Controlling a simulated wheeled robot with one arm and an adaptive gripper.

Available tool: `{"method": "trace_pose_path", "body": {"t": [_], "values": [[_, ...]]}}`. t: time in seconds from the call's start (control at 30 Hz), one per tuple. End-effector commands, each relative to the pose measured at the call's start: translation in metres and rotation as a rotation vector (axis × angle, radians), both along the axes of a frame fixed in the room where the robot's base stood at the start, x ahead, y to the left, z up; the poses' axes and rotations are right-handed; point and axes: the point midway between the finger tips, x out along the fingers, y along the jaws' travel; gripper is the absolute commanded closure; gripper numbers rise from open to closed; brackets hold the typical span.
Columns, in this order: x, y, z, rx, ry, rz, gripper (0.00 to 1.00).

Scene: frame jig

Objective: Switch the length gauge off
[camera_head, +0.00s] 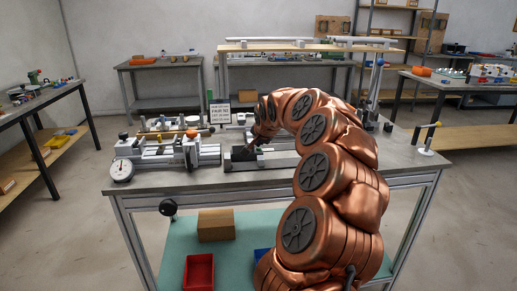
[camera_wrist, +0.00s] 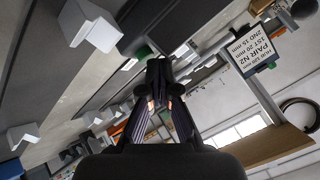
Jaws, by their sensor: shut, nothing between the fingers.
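I cannot tell for certain which item is the length gauge. A white round dial (camera_head: 122,171) stands at the left front of the jig on the main bench. My gripper (camera_head: 243,152) is low over the middle of the bench, by a dark block (camera_head: 242,165), and to the right of the dial. In the wrist view my gripper (camera_wrist: 158,72) shows its dark fingers together, with nothing between them. A dark block also shows near the fingertips in the wrist view (camera_wrist: 150,22). I cannot tell whether they touch. No switch can be made out.
A sign reading PAIR N2 (camera_head: 220,113) stands behind the dark block. The metal jig (camera_head: 180,152) fills the left of the bench (camera_head: 410,160). A yellow-tipped stand (camera_head: 430,135) is at the right edge. A cardboard box (camera_head: 216,224) and red bin (camera_head: 198,272) are below.

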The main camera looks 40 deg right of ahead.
Motion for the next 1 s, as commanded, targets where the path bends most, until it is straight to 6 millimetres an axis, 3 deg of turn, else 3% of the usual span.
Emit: {"method": "trace_pose_path", "body": {"t": [0.17,0.8,1.0], "values": [[0.000,0.000,0.004,-0.001,-0.001,0.000,1.00],[0.000,-0.001,0.055,-0.002,-0.003,-0.002,1.00],[0.000,-0.001,0.062,-0.001,-0.002,-0.001,1.00]]}}
